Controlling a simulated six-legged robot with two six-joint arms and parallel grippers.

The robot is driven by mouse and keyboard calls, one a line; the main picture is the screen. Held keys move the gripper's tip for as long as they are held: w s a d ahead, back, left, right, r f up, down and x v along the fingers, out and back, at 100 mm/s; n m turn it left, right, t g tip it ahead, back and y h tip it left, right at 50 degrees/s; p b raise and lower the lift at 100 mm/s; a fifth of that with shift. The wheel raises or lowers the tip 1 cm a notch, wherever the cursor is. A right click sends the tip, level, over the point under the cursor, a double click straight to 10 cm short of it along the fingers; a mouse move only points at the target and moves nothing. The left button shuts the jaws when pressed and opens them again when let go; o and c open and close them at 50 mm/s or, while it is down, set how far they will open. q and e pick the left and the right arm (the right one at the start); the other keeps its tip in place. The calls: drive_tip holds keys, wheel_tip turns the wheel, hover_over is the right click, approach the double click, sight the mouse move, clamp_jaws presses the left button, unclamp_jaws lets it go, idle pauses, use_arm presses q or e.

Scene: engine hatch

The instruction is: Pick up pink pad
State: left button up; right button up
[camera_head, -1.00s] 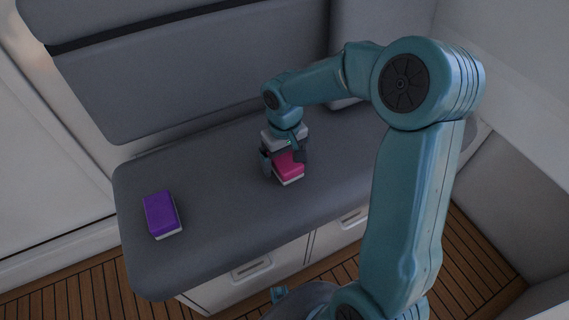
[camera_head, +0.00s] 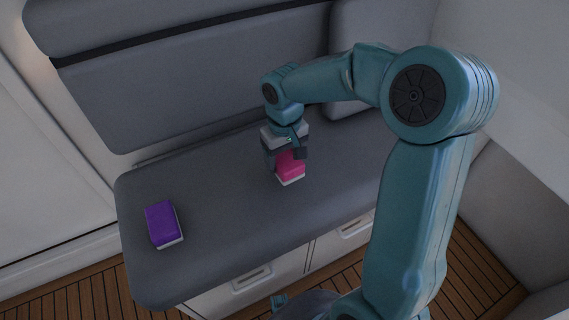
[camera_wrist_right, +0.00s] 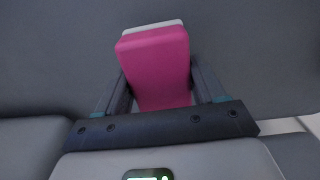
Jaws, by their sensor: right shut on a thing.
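The pink pad (camera_head: 290,167), with a white layer underneath, is on the grey bench seat (camera_head: 225,220) in the head view. My right gripper (camera_head: 286,160) reaches down from above and is shut on the pink pad. In the right wrist view, the pink pad (camera_wrist_right: 158,65) sits between the two dark fingers, which press its sides. I cannot tell for sure whether the pad touches the seat. My left gripper is not in view.
A purple pad (camera_head: 162,224) with a white underside lies at the left end of the seat, well apart from my gripper. A grey backrest (camera_head: 190,85) stands behind the seat. Drawers with handles (camera_head: 252,276) are below its front edge. The seat between the pads is clear.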

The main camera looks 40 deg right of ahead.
sight(284, 156)
wheel_tip(284, 156, up, 16)
drive_tip(key=p, duration=0.3)
